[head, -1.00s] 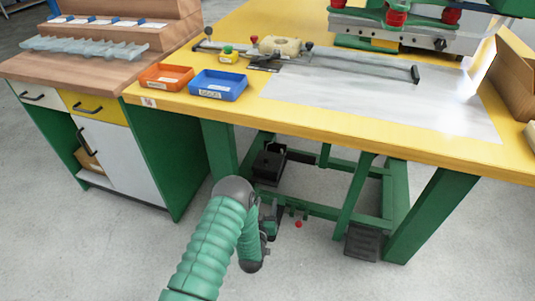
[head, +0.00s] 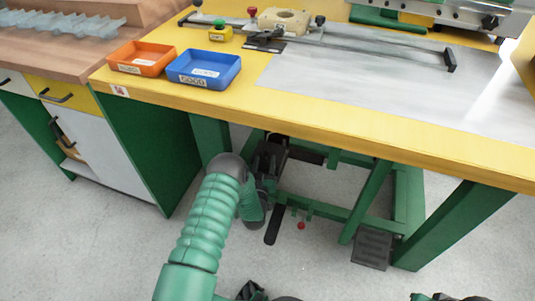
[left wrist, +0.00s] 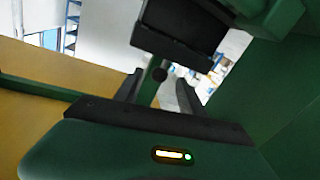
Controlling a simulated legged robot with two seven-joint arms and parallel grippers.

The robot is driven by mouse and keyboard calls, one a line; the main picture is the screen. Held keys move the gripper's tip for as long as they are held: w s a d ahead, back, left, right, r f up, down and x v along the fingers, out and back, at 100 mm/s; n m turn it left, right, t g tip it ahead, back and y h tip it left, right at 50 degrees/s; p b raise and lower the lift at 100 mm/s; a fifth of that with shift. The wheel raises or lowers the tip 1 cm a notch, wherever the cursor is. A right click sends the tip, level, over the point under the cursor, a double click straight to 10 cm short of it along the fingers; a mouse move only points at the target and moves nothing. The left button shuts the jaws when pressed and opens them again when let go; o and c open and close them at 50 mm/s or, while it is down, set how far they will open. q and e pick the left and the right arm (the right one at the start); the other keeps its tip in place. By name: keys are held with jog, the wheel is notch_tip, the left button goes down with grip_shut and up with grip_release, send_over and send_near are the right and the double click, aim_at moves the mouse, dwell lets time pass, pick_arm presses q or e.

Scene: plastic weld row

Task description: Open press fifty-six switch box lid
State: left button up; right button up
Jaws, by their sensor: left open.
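A black box (head: 273,150), which looks like the switch box, hangs under the near edge of the yellow bench on its green frame. In the left wrist view a black box (left wrist: 183,32) with a projecting lower edge stands just beyond the fingers. In the head view my left arm reaches under the bench, partly covering the box. Whether the fingers touch the box cannot be told.
An orange tray (head: 142,60) and a blue tray (head: 205,72) stand on the bench (head: 330,130). Green legs and crossbars surround the space underneath. A black ribbed pedal (head: 372,248) lies at the right, and a small red knob (head: 301,226) shows lower down. A cabinet (head: 110,150) stands left.

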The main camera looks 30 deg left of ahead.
pick_arm(q)
jog(key=b+x, duration=0.3)
jog(key=x, duration=0.3)
jog(key=shift+w+a+f+b, duration=0.15)
jog(key=shift+w+a+b, duration=0.05)
jog(key=shift+w+b, duration=0.2)
jog(key=shift+w+a, duration=0.1)
jog(key=shift+w, duration=0.2)
pick_arm(e)
jog(key=x, duration=0.2)
jog(key=s+x, duration=0.1)
jog(key=x, duration=0.2)
jog(key=shift+s, duration=0.1)
pick_arm(q)
grip_shut()
